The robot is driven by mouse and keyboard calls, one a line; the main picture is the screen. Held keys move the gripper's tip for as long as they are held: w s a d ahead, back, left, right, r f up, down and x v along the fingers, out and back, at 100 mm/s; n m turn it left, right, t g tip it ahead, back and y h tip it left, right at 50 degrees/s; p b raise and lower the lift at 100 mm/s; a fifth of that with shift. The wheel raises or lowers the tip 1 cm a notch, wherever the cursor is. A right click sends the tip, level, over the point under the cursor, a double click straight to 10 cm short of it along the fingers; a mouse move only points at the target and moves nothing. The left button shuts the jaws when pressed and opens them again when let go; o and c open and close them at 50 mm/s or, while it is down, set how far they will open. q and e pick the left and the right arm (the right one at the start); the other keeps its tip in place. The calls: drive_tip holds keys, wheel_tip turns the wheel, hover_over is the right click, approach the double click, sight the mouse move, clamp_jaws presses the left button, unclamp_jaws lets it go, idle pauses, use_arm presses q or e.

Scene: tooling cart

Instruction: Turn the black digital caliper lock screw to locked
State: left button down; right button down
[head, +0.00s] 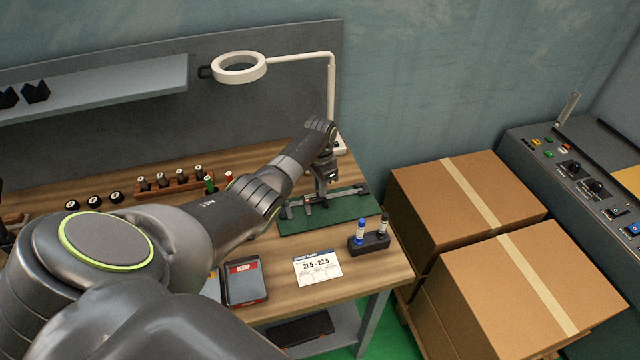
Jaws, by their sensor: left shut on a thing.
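The black digital caliper (346,196) lies on a green mat (312,222) near the right end of the wooden bench. My left arm reaches in from the left across the bench. My left gripper (324,192) points down at the caliper's middle and is shut on it, at or near the slider. The lock screw is hidden by the gripper or too small to make out. My right gripper is not in view.
A ring lamp (239,67) hangs behind. Cardboard boxes (535,290) stand right of the bench. A red-labelled bin (246,284) sits near the front edge.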

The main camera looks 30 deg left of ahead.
use_arm(q)
drive_tip(key=shift+m, duration=1.2)
drive_tip(key=c, duration=1.3)
unclamp_jaws()
drive_tip(key=shift+c, duration=0.2)
drive_tip(key=shift+r, duration=0.15)
wheel_tip(320, 180, up, 17)
drive_tip(key=b, duration=0.1)
drive_tip(key=shift+r, duration=0.15)
